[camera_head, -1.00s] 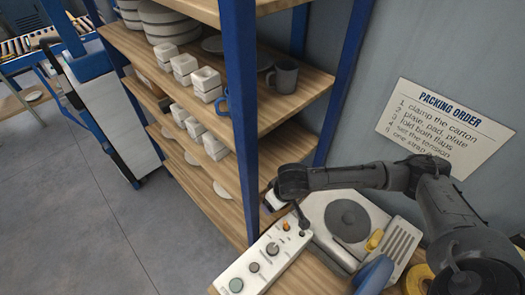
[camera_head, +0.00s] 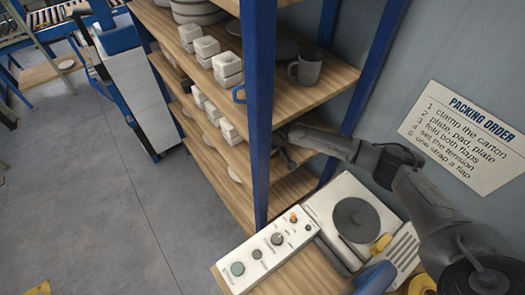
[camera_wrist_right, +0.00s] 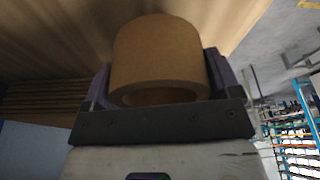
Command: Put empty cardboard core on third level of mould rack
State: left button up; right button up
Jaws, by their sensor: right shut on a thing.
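The cardboard core (camera_wrist_right: 160,50) is a brown hollow tube in the right wrist view. My right gripper (camera_wrist_right: 158,78) is shut on it, with one dark finger on each side. In the head view my right arm reaches in under a wooden shelf of the mould rack (camera_head: 259,110). The hand end is largely hidden by the shelf and the blue post, and the core cannot be seen there. A wooden board surface lies close above the core in the wrist view. Whether the core touches a shelf cannot be told. My left gripper is not in view.
White moulds (camera_head: 206,48) and a grey mug (camera_head: 306,68) stand on the shelf above my arm. More moulds (camera_head: 230,131) stand one level lower. A control box (camera_head: 268,250) and a machine with a round disc (camera_head: 356,219) sit in front of the rack.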

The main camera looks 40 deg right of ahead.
jog(key=shift+w+d, duration=0.1)
jog(key=shift+w, duration=1.4)
jog(key=shift+f+p, duration=0.45)
jog(key=shift+f, duration=1.35)
jog(key=shift+f, duration=0.1)
jog(key=o, duration=0.8)
jog(key=shift+c, duration=0.2)
